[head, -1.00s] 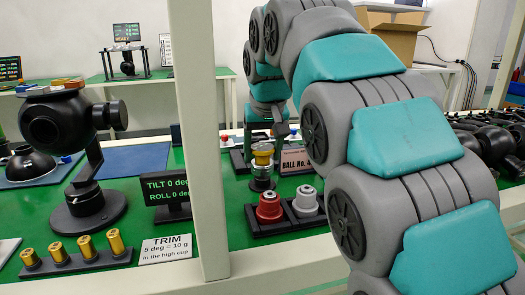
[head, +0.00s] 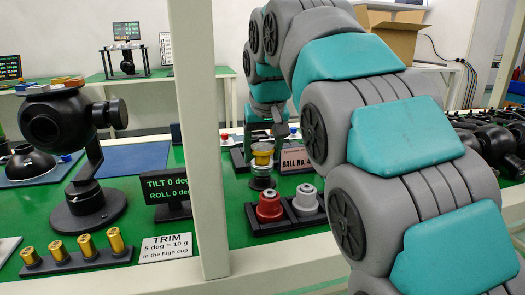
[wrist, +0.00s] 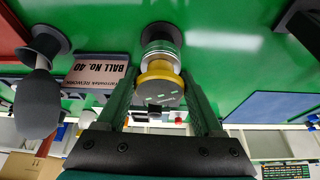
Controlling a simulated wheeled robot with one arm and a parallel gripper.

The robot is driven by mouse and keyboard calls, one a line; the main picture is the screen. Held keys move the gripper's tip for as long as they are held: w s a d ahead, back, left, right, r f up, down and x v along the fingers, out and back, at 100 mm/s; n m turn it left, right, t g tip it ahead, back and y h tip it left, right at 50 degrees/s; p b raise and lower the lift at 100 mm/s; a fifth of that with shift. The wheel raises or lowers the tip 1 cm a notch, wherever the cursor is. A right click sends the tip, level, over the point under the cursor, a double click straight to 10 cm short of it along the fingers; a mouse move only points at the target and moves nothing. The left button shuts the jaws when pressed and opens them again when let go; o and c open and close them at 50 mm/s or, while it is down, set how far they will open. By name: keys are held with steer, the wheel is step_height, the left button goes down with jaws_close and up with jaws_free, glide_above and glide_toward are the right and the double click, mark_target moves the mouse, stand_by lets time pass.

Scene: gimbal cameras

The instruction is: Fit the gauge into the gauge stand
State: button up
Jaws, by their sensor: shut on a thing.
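My gripper (wrist: 160,76) has its fingers on both sides of a short cylinder with a yellow collar, a grey end face and a silver band, which I take as the gauge (wrist: 159,70). In the head view the gauge (head: 262,150) is upright, above a small round black base (head: 262,183). Whether the gauge touches the base is too small to tell. I cannot tell for sure which part is the gauge stand.
A black holder (head: 285,226) with a red plug (head: 269,206) and a grey plug (head: 306,201) stands in front. The ball sign (head: 298,158) stands close on the right. A pale post (head: 200,140) crosses the view. Several brass weights (head: 87,246) stand front left.

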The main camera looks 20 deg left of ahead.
mark_target(264, 150)
steer(key=shift+f+b, duration=0.55)
steer(key=shift+f, duration=0.55)
steer(key=o, duration=1.5)
steer(key=shift+r, duration=0.15)
steer(key=shift+v, duration=3.85)
steer(key=shift+s+d, duration=0.1)
